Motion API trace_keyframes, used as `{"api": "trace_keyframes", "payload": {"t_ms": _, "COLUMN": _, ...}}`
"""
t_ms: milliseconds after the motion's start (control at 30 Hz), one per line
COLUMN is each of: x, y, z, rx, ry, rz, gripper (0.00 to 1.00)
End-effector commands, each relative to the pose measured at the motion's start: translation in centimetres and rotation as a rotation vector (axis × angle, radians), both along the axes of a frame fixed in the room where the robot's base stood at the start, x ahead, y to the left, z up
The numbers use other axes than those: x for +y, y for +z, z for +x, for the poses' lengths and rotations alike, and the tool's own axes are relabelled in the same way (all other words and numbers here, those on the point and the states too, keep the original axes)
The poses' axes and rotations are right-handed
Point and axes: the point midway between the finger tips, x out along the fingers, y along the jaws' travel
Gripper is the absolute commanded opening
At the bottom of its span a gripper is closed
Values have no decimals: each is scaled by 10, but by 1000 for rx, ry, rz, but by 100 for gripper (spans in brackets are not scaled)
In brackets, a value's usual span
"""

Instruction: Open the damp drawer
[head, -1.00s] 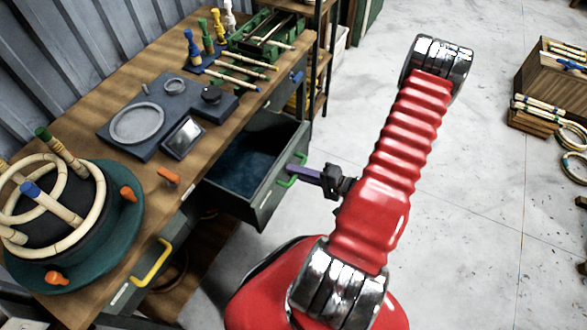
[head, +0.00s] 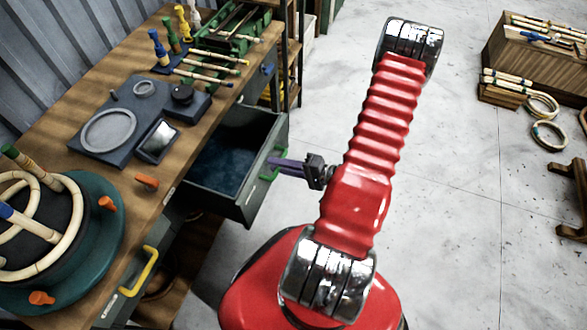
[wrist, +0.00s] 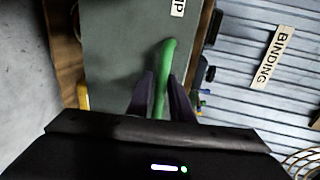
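The damp drawer (head: 225,197) is a dark grey-green drawer under the workbench. It stands well out, and its dark blue inside shows in the head view. Its green handle (head: 270,165) is on the front face. My gripper (head: 284,165) reaches this handle from the right. In the wrist view the green handle (wrist: 164,75) lies between the two dark fingers (wrist: 162,98), which are close around it and look shut on it. A label on the drawer front (wrist: 177,7) is cut off, with a "P" readable.
The workbench (head: 110,185) carries a round teal turntable (head: 105,245) with rattan rings, a grey fixture plate (head: 95,150) and a green rack (head: 235,42). A yellow-handled drawer (head: 140,270) is below, nearer. Open floor (head: 450,220) lies to the right. A wooden crate (head: 530,65) stands far right.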

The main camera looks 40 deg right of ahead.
Motion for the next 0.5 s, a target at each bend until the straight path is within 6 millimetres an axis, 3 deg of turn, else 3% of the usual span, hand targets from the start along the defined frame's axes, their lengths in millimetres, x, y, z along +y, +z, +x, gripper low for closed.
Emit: {"api": "trace_keyframes", "payload": {"t_ms": 500, "x": -20, "y": 9, "z": -41, "rx": -1, "ry": -3, "rz": -1, "gripper": 20}}
